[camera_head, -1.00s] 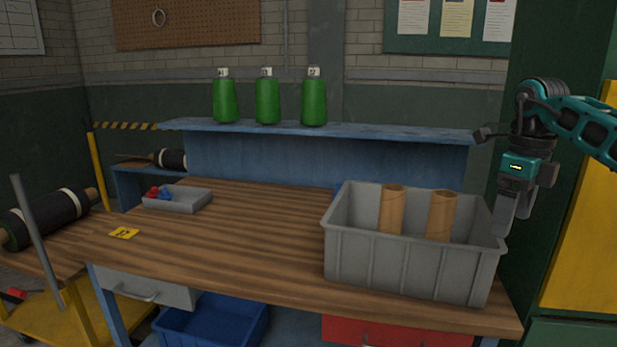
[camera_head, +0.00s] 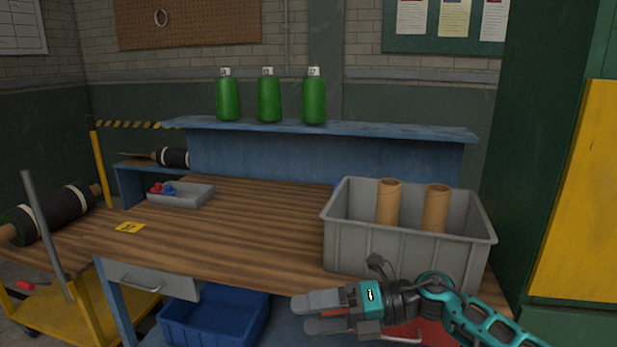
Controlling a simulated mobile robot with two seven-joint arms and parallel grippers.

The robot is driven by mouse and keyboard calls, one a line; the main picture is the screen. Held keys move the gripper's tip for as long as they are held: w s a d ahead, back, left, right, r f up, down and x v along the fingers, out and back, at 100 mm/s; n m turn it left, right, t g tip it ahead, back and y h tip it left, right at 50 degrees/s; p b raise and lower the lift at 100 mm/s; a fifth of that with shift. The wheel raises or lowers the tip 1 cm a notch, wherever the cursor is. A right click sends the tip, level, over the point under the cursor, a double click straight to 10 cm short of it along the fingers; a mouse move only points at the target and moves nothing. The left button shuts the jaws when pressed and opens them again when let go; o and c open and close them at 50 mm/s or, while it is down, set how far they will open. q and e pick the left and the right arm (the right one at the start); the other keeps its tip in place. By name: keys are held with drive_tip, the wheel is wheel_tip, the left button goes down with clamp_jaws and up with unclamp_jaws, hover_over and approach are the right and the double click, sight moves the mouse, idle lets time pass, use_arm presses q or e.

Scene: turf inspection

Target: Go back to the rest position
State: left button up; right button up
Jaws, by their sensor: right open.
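My right gripper (camera_head: 312,313) is low in front of the workbench (camera_head: 230,230), its fingers pointing left. It is open, with a gap between the fingers and nothing in it. Its arm comes in from the lower right and hides part of the red drawer (camera_head: 432,335) under the bench top. My left gripper is not in view.
A grey bin (camera_head: 400,251) with two cardboard tubes (camera_head: 388,203) stands at the bench's right end, just behind my right gripper. Green bottles (camera_head: 269,99) stand on the blue shelf (camera_head: 330,132). A grey tray (camera_head: 185,200) lies at left. A blue crate (camera_head: 215,325) sits below.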

drive_tip(key=s+d+f+n+t+h, duration=0.5)
drive_tip(key=f+n, duration=0.6)
drive_tip(key=n, duration=0.6)
drive_tip(key=s+d+f+n+t+h, duration=0.5)
drive_tip(key=s+d+f+n+h, duration=0.3)
drive_tip(key=n, duration=0.9)
drive_tip(key=s+d+f, duration=0.3)
drive_tip(key=s, duration=0.2)
drive_tip(key=shift+s+d+f+t+h, duration=0.25)
drive_tip(key=shift+s+f+t+h, duration=0.05)
drive_tip(key=shift+s+h, duration=0.1)
